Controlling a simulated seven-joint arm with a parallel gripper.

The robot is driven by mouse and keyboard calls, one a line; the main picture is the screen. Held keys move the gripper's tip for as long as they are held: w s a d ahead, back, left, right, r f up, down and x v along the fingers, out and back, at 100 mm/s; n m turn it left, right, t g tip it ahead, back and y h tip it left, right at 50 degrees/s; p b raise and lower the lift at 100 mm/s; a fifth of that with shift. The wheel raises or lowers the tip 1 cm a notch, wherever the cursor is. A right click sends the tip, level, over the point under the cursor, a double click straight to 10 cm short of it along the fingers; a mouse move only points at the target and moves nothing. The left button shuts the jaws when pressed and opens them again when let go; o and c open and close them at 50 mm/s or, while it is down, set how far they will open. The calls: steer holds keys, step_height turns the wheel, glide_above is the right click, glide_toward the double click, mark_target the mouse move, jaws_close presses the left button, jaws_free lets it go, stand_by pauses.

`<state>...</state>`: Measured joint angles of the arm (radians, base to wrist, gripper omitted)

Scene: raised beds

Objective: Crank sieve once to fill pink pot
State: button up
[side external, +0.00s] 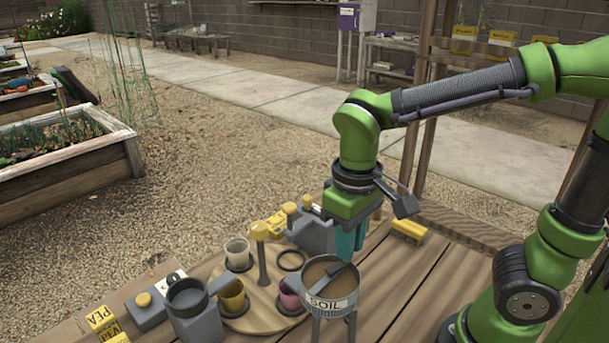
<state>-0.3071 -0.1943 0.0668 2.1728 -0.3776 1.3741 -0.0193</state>
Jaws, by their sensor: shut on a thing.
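The sieve (341,304) is a grey round hopper labelled SOIL, on legs at the front of the table, with brown soil inside. A dark crank bar (334,278) lies across its top, pointing back and right. The pink pot (290,300) sits on the round wooden turntable (264,318), below the sieve's grey chute (301,291). My gripper (352,252) points down behind the sieve, its teal fingers together by the far end of the crank bar. It appears shut on the crank's handle; the grip is mostly hidden.
A yellow pot (233,299) and a white pot (238,254) also sit on the turntable, around a yellow-topped post (261,243). A grey hopper (186,297) stands front left, and a grey box (314,232) behind. A yellow block (408,231) lies right of my gripper; the right-hand planks are clear.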

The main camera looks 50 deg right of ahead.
steer(key=shift+s+a, duration=0.15)
steer(key=shift+s, duration=0.2)
steer(key=shift+a, duration=0.1)
steer(key=shift+s+a, duration=0.4)
steer(key=shift+s, duration=0.1)
steer(key=shift+a, duration=0.1)
steer(key=shift+s+a, duration=0.3)
steer(key=shift+a, duration=0.15)
steer(key=shift+a, duration=0.1)
stand_by(0.3)
